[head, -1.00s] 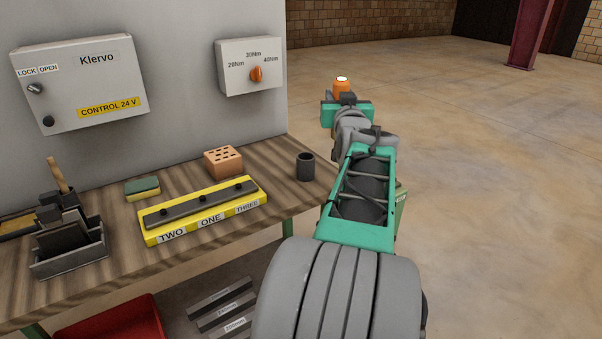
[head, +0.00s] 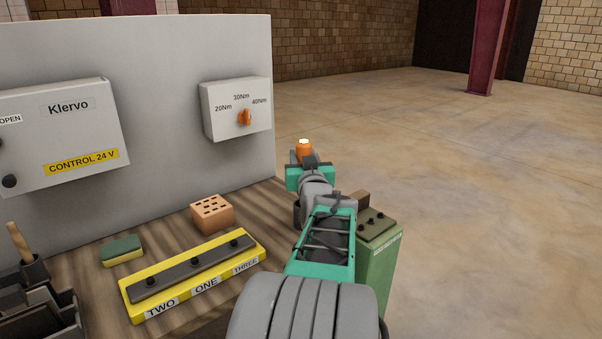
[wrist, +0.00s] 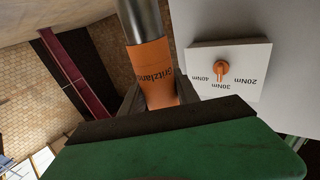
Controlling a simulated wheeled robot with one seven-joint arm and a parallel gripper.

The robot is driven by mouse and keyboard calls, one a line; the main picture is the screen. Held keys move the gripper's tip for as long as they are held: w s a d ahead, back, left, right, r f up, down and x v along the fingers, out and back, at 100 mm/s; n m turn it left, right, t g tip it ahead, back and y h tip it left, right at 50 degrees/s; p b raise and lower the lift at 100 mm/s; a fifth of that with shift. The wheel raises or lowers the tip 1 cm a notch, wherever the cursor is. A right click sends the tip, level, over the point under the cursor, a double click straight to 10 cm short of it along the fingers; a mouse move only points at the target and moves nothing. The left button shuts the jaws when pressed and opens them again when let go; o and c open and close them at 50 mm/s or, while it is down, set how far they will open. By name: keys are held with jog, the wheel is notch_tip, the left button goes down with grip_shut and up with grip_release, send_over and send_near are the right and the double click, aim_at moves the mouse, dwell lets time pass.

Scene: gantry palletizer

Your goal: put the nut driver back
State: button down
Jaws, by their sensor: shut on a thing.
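The nut driver (head: 304,152) has an orange handle and shows above my gripper (head: 306,168) in the head view. In the wrist view its orange handle, lettered "Gritzland" (wrist: 157,78), is between the dark fingers of my gripper (wrist: 158,92), with a silver shaft running out of the top of the picture. My gripper is shut on the handle and holds it in the air, to the right of the torque dial box. The far end of the shaft is out of the wrist view.
A yellow rack (head: 128,302) labelled TWO, ONE, THREE lies on the wooden bench (head: 95,266). A holed brick (head: 212,214) and a sponge (head: 122,249) lie behind it. A green stand (head: 378,268) with a dark top is right of my arm. The torque dial box (head: 237,108) is on the panel.

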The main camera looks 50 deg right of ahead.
jog(key=shift+f, duration=1.3)
jog(key=shift+f, duration=0.2)
jog(key=c, duration=0.9)
grip_release()
jog(key=shift+r, duration=0.15)
jog(key=b+v, duration=0.1)
jog(key=v, duration=1.1)
